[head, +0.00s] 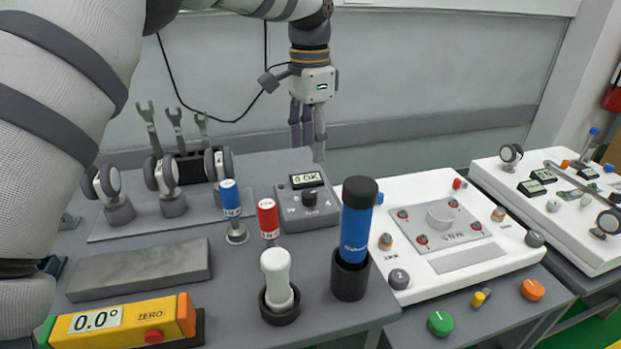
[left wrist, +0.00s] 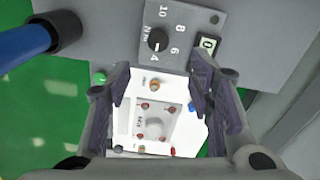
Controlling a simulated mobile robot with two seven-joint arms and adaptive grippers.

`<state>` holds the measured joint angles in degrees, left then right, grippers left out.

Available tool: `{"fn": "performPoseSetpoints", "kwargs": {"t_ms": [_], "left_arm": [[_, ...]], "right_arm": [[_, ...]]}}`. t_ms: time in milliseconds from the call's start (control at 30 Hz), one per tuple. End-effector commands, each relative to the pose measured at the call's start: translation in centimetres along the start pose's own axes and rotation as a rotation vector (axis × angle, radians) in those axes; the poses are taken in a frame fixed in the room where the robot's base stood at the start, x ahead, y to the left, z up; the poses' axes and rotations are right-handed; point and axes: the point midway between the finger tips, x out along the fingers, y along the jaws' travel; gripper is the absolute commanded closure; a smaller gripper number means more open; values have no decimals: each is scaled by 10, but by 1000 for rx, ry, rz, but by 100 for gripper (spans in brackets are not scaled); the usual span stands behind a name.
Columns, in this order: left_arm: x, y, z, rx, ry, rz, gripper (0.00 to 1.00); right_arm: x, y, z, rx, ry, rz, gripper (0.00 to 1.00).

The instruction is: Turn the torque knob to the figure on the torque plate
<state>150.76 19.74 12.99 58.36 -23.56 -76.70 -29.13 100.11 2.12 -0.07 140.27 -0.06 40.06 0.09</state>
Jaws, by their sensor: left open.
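The torque knob (head: 309,196) is a dark round knob on a small grey box with a lit display reading "0 OK". In the left wrist view the knob (left wrist: 157,39) sits beside a scale of 4, 6, 8 and 10, with a pale mark on its lower side near the 4. A grey plate (head: 455,262) with red-ringed screws lies on the white panel; its lettering seems to end in Nm, and its figure is too small to read. My left gripper (head: 307,152) hangs fingers down behind the knob box, open and empty, apart from the knob. My right gripper is not visible.
Blue and red banded drivers (head: 230,198) (head: 268,217), a white handle (head: 277,275) and a tall blue tool (head: 355,232) stand upright near the box. A yellow gauge (head: 120,322) reads 0.0°. A second white panel (head: 545,205) stands at right.

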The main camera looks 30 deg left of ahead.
Motion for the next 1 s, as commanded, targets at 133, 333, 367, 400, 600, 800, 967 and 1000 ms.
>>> {"fn": "performPoseSetpoints", "kwargs": {"t_ms": [133,333,367,400,600,800,967,1000], "left_arm": [[39,1,1,0,-4,4,52],[85,1,1,0,-2,3,52],[90,1,0,0,-1,2,52],[95,1,0,0,-2,2,52],[107,0,0,-1,0,1,52],[106,0,0,0,1,0,57],[106,0,0,0,1,0,93],[106,0,0,0,1,0,100]], "right_arm": [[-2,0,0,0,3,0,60],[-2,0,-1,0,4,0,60],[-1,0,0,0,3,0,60],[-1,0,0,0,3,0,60],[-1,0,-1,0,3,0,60],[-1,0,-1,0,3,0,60],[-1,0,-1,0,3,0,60],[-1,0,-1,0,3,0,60]]}}
